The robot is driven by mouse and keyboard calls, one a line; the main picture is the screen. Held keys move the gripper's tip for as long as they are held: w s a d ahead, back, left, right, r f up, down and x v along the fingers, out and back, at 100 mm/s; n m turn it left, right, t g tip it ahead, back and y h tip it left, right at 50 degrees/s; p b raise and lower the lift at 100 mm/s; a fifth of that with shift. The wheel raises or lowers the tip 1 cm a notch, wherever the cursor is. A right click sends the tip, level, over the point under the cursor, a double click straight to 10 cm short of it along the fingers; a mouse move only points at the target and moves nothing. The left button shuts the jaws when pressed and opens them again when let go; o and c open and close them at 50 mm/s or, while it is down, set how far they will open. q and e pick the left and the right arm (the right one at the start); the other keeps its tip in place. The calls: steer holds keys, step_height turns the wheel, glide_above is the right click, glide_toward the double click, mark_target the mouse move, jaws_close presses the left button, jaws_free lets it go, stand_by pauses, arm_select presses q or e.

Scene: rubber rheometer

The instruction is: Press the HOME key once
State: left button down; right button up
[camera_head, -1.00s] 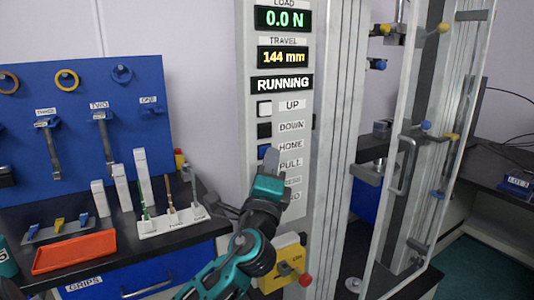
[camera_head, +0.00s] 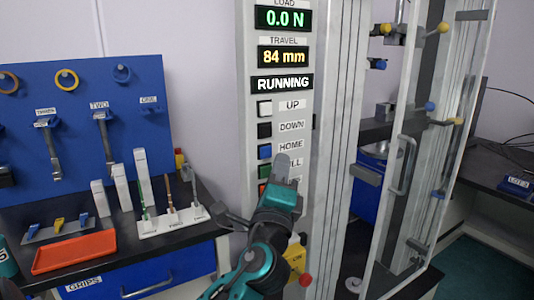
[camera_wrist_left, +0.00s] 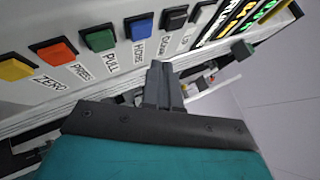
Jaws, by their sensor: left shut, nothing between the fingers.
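The HOME key is a blue square button (camera_head: 265,152) beside its HOME label on the light control panel (camera_head: 252,215). It also shows in the left wrist view (camera_wrist_left: 138,25), between a black key and a green key. My left gripper (camera_head: 283,163) is shut and empty, with its fingertips in front of the panel, to the right of and slightly below the HOME key in the head view. In the wrist view the fingertips (camera_wrist_left: 158,68) stand apart from the blue key. The displays read 0.0 N, 84 mm and RUNNING (camera_head: 282,84). My right gripper is not in view.
The UP key (camera_head: 264,108) and DOWN key (camera_head: 264,130) sit above HOME; other coloured keys lie below, partly hidden. The machine's clear door with a handle (camera_head: 402,165) stands to the right. A bench with an orange tray (camera_head: 75,252) is at left.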

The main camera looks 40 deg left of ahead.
arm_select(q)
steer(key=d, duration=0.1)
steer(key=s+d, duration=0.1)
steer(key=shift+s+d, duration=0.1)
steer(key=shift+d, duration=0.3)
stand_by(0.6)
steer(key=s+d+f+n+g+h, duration=0.1)
steer(key=d+f+n+g+h, duration=0.2)
steer(key=f, duration=0.9)
steer(key=s+d+f+n+g+h, duration=0.15)
steer(key=f+h, duration=0.45)
steer(key=f, duration=0.6)
steer(key=s+d+f+n+g+h, duration=0.2)
steer(key=s+d+f+n, duration=0.1)
steer(key=s+f, duration=0.3)
steer(key=s+d+f+n+g+h, duration=0.1)
steer(key=s+d+f+n+g, duration=0.2)
steer(key=s+f+n, duration=0.3)
step_height(320, 180, down, 4)
steer(key=shift+s+d+r+h, duration=0.15)
steer(key=shift+s+h, duration=0.25)
steer(key=shift+s, duration=0.4)
